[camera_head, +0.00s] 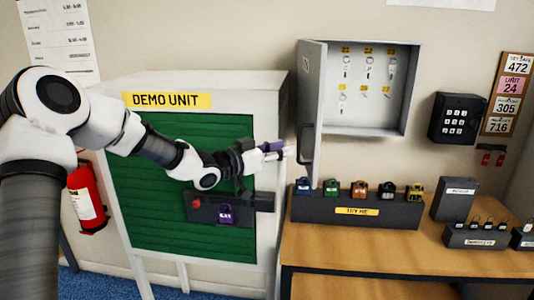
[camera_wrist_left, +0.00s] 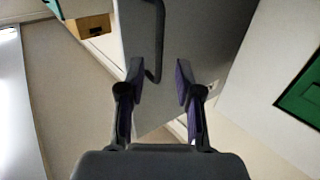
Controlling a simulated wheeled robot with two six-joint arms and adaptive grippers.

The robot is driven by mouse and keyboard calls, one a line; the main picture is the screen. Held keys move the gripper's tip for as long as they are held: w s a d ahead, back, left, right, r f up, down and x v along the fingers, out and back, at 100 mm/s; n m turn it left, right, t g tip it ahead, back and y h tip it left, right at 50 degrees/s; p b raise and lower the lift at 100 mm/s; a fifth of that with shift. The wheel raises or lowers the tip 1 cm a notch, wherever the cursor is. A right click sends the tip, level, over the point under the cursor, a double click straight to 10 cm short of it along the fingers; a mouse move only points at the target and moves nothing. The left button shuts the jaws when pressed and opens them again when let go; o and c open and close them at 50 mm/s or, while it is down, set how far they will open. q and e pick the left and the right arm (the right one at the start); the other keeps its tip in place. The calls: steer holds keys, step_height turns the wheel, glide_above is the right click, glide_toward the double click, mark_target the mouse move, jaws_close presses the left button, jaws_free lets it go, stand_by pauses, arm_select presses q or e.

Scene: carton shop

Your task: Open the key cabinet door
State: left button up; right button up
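The grey key cabinet (camera_head: 419,80) hangs on the wall, with several keys on hooks under yellow labels inside. Its door (camera_head: 313,80) is swung out from the left side, seen nearly edge-on and roughly square to the wall. My left gripper (camera_head: 282,149) is just left of the door's outer face. In the left wrist view the gripper (camera_wrist_left: 160,75) has its two fingers apart with nothing between them. The door's grey face (camera_wrist_left: 200,40) fills the space beyond, and the dark bar handle (camera_wrist_left: 158,40) is just ahead, near the left finger. Whether a fingertip touches the door cannot be told. My right gripper is not in view.
The demo unit (camera_head: 170,85) with a green shutter (camera_head: 150,215) stands left, behind my left arm. Below the cabinet, a dark rack (camera_head: 355,211) of coloured padlocks sits on the wooden bench (camera_head: 400,255). A keypad box (camera_head: 457,117) is right of the cabinet. A fire extinguisher (camera_head: 85,195) is far left.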

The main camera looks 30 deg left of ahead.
arm_select(q)
steer(key=v, duration=0.6)
steer(key=shift+a, duration=0.1)
